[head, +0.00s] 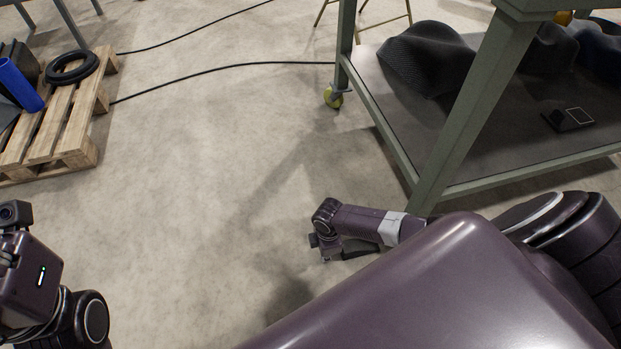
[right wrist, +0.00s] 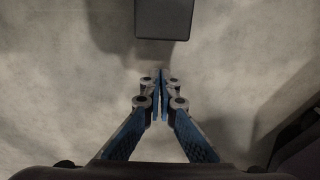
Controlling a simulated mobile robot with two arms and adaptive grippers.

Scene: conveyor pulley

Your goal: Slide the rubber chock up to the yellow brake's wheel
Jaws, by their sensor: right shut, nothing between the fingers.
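A dark block, likely the rubber chock (right wrist: 163,19), lies on the floor at the top of the right wrist view, cut off by the frame edge. My right gripper (right wrist: 160,73) is shut and empty, its tips pointing at the block with a small gap in the picture. In the head view my right gripper (head: 328,257) is low over the floor, left of the bench; a dark low shape (head: 361,248) beside it may be the chock. My left gripper's fingers are out of view.
A green-grey bench (head: 461,120) with a lower shelf holding dark cloth (head: 425,58) stands at right. A pallet (head: 82,118) with a blue roll (head: 20,85) and black ring (head: 72,67) lies at left. Black cables (head: 215,70) cross the floor; the middle is clear.

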